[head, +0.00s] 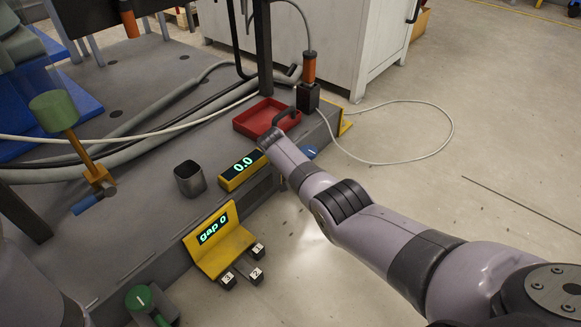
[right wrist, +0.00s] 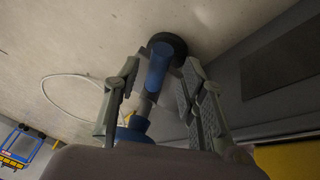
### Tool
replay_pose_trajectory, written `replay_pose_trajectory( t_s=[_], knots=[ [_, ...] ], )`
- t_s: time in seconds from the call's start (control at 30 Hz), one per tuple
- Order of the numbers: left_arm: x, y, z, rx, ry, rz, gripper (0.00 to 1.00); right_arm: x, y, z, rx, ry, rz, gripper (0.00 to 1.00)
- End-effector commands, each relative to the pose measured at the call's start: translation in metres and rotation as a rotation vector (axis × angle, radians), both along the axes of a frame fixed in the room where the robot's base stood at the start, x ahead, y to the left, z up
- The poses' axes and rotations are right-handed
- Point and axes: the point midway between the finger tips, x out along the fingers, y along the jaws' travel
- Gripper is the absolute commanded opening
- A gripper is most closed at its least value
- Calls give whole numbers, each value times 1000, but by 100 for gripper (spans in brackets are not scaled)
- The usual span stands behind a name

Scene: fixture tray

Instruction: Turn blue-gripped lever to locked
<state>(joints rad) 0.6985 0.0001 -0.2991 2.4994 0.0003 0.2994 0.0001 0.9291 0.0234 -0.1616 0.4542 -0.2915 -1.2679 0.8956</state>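A lever with a blue grip (right wrist: 157,68) shows in the right wrist view, with a dark round part at its far end and a grey stem below. A blue round part (right wrist: 134,133) sits near the stem's lower end. My right gripper (right wrist: 160,72) is open, with one finger on each side of the blue grip; I see a gap at the left finger and cannot tell about contact on the right. In the head view my right forearm hides most of the lever; a small blue patch (head: 308,152) shows beside it. My left gripper is out of view.
Near the right wrist stand a red tray (head: 245,124), a yellow display reading 0.0 (head: 241,170) and a black post with an orange top (head: 309,68). A grey cup (head: 189,179), a yellow "gap 0" stand (head: 228,251) and a green-knobbed lever (head: 54,111) are farther left.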

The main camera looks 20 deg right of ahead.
Motion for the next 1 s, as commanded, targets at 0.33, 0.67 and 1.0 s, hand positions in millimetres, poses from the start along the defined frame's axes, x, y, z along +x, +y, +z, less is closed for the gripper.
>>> replay_pose_trajectory(
  t_s=[0.33,0.67,1.0],
  knots=[
    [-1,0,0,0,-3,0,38,-6,17,38,2,-5,1,38],
    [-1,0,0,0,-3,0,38,-14,39,86,2,-3,1,38],
    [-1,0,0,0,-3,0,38,-17,44,99,1,0,0,38]
  ],
)
